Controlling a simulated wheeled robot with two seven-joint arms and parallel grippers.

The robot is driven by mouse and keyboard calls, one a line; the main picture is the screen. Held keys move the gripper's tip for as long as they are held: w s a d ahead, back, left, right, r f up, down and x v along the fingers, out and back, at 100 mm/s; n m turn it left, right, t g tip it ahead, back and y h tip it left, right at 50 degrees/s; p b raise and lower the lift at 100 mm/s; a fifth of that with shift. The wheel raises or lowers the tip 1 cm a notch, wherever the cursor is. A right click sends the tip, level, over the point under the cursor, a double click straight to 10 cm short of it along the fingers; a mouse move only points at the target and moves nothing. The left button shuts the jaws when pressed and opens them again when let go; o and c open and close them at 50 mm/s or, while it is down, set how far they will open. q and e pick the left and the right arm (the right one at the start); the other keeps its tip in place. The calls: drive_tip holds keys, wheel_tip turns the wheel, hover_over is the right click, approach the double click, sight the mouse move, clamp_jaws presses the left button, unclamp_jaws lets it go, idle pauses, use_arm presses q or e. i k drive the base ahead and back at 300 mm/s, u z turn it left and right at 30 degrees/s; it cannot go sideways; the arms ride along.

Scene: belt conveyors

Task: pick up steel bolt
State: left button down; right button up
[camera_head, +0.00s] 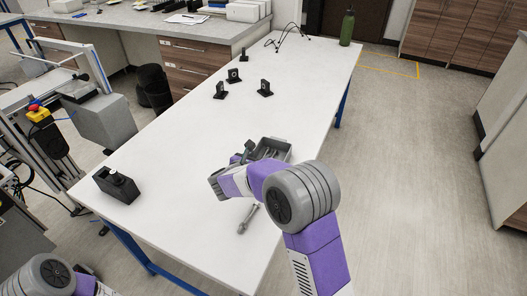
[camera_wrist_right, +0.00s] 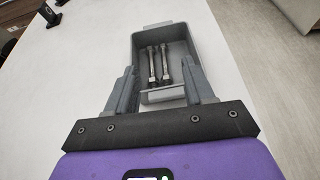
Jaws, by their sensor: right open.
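Two steel bolts (camera_wrist_right: 158,66) lie side by side, lengthwise, in a grey open-topped bin (camera_wrist_right: 190,42) in the right wrist view. The bin (camera_head: 286,158) also shows on the white table in the head view, partly hidden by my right arm. Another long grey bolt-like piece (camera_head: 248,218) lies on the table nearer the front. My right gripper (camera_wrist_right: 160,72) is open and empty, its fingers apart around the bin's near end in the picture; I cannot tell whether they touch it. In the head view it is largely hidden behind my wrist. My left gripper is out of view.
On the white table (camera_head: 190,140) are a black box (camera_head: 117,185) at left, several small black stands (camera_head: 265,88) farther back, and a green bottle (camera_head: 347,28) at the far end. The table middle left of the bin is clear.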

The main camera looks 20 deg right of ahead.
sight(256, 205)
drive_tip(key=k, duration=1)
